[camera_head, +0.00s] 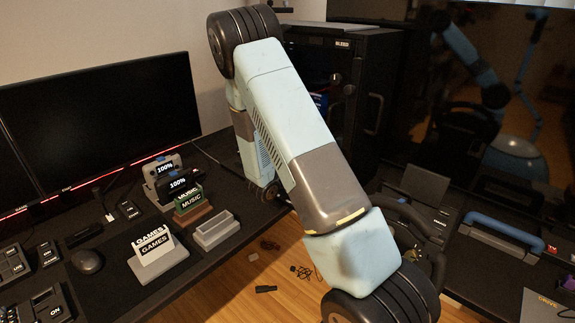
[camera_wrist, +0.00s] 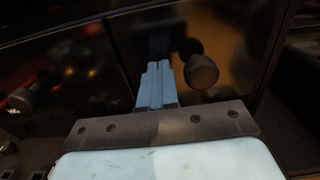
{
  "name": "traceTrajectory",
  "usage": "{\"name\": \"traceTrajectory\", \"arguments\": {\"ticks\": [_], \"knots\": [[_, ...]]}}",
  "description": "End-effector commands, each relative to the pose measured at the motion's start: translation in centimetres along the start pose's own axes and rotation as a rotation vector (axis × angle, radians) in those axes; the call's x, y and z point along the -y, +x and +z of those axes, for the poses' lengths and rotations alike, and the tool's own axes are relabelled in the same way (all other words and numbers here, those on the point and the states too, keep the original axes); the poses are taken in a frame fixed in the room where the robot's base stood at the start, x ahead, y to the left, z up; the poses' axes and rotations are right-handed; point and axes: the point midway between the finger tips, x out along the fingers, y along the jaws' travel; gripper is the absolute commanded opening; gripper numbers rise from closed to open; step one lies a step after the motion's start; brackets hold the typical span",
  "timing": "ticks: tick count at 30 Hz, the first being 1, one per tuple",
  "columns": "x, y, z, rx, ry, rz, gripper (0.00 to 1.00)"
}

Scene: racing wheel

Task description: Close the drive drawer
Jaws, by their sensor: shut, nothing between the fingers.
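A pale panel marked DRIVE (camera_head: 546,304) shows at the lower right corner of the head view, cut off by the picture's edge. It may be part of the drive drawer; I cannot tell how far the drawer stands open. My gripper (camera_wrist: 155,84) shows in the wrist view with its blue fingers together and nothing between them. It points toward a dark glossy surface. A dark round knob-like thing (camera_wrist: 201,72) appears just right of the fingertips; I cannot tell whether they touch. My gripper is not visible in the head view, where my arm crosses the middle.
A black desk (camera_head: 95,285) at left holds a monitor (camera_head: 100,115), game and music card holders and a mouse (camera_head: 87,261). A dark cabinet (camera_head: 375,85) stands behind my arm. A large dark screen (camera_head: 470,110) with reflections is at right. A blue handle (camera_head: 505,230) lies before it.

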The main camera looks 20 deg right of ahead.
Motion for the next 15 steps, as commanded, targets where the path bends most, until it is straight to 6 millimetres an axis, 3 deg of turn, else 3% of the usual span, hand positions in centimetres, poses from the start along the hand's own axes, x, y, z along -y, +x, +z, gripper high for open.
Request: {"name": "traceTrajectory", "arguments": {"ticks": [1,7,15], "knots": [[0.3,0.9,0.3,0.009,0.003,-0.013,0.0],[0.2,0.3,0.3,0.009,0.004,-0.011,0.0],[-0.1,-3.7,0.1,0.005,0.001,-0.007,0.0]]}}
